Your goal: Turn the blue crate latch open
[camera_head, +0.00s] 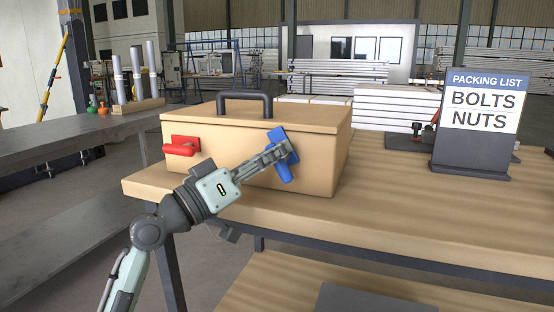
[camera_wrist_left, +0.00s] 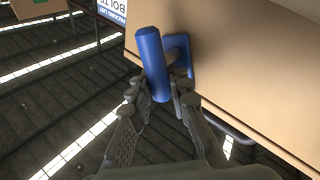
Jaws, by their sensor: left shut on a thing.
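The tan crate (camera_head: 230,155) stands on the wooden table, with a dark handle (camera_head: 244,98) on its lid. The blue crate latch (camera_head: 286,172) is on the right part of its front face, and its lever slants in the head view. My left gripper (camera_head: 284,152) is shut on the blue latch. In the left wrist view the blue latch lever (camera_wrist_left: 151,60) stands between the fingers (camera_wrist_left: 160,88), with its blue plate behind on the crate wall. A red latch (camera_head: 182,147) sits on the left of the front face, its lever lying level. My right gripper is not in view.
A packing list sign (camera_head: 477,120) reading bolts and nuts stands on the table (camera_head: 400,200) at the right. Its front right part is clear. A grey bench (camera_head: 70,140) with upright tubes is at the left.

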